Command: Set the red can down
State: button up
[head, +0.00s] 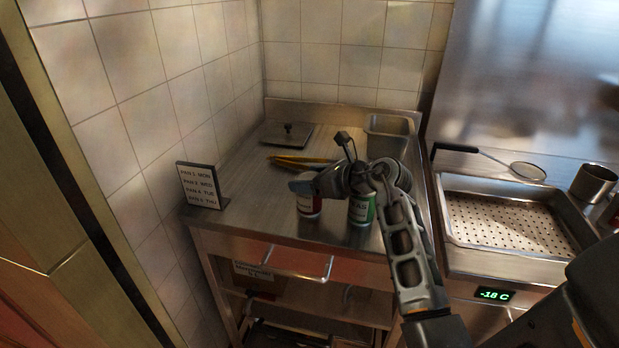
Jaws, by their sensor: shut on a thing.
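The red can (309,207) is at the front of the steel counter (250,190), below the end of my arm. Its top is covered by my gripper (303,189), which is shut on it. I cannot tell whether the can's base touches the counter or is slightly above it. A green can (361,210) stands just to the right, partly covered by my arm.
A sign (199,186) stands at the counter's left front corner. Tongs (300,162), a lid (287,135) and a steel pan (389,136) lie toward the back. A perforated tray (510,222) is at right. The counter's left middle is clear.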

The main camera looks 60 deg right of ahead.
jog(key=o, duration=1.3)
